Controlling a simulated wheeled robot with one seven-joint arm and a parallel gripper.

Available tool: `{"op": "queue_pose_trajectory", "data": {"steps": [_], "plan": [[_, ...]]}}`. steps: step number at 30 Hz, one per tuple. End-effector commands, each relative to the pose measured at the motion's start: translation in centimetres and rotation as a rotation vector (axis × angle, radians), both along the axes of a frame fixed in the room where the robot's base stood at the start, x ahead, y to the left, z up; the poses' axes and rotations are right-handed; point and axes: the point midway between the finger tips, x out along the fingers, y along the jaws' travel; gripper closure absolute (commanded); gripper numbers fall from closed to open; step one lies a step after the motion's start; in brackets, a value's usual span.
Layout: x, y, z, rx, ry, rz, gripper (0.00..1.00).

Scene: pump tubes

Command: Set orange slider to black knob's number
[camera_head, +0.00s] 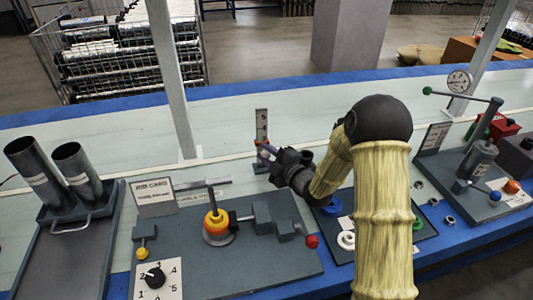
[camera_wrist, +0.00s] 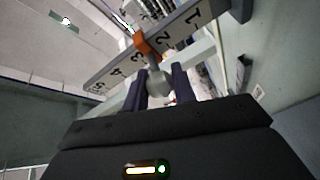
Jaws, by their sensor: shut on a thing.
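The upright numbered scale (camera_head: 262,122) stands at the back of the bench and crosses the wrist view diagonally (camera_wrist: 180,32), marked 1 to 5. The orange slider (camera_wrist: 142,43) sits on it between 2 and 3, closer to 3. My gripper (camera_wrist: 158,86) is shut on the slider's pale grey handle (camera_wrist: 157,78). In the head view my gripper (camera_head: 267,150) is beside the scale. The black knob (camera_head: 154,277) is on a white dial plate at the front left, numbered around it. Its pale mark seems to point left, near 2, but is small.
A job card (camera_head: 154,197) stands on a grey panel with an orange and yellow knob (camera_head: 216,223) and a red-tipped lever (camera_head: 311,242). Two dark tubes (camera_head: 78,170) stand at the left. A pump with a gauge (camera_head: 459,81) is at the right.

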Motion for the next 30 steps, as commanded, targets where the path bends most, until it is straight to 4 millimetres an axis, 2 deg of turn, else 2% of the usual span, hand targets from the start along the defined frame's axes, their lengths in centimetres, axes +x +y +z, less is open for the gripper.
{"op": "queue_pose_trajectory", "data": {"steps": [1, 6, 18, 19, 22, 30], "plan": [[0.0, 0.0, -1.2, 0.000, 0.001, 0.001, 1.00], [0.0, 0.1, -2.8, 0.000, 0.001, 0.001, 1.00], [0.0, 0.1, -3.0, 0.001, 0.000, 0.002, 1.00], [0.0, 0.1, -3.0, 0.001, 0.000, 0.002, 0.72], [0.0, 0.1, -3.0, 0.001, 0.000, 0.002, 0.52], [0.0, 0.0, -3.0, 0.000, 0.000, 0.001, 0.52]]}}
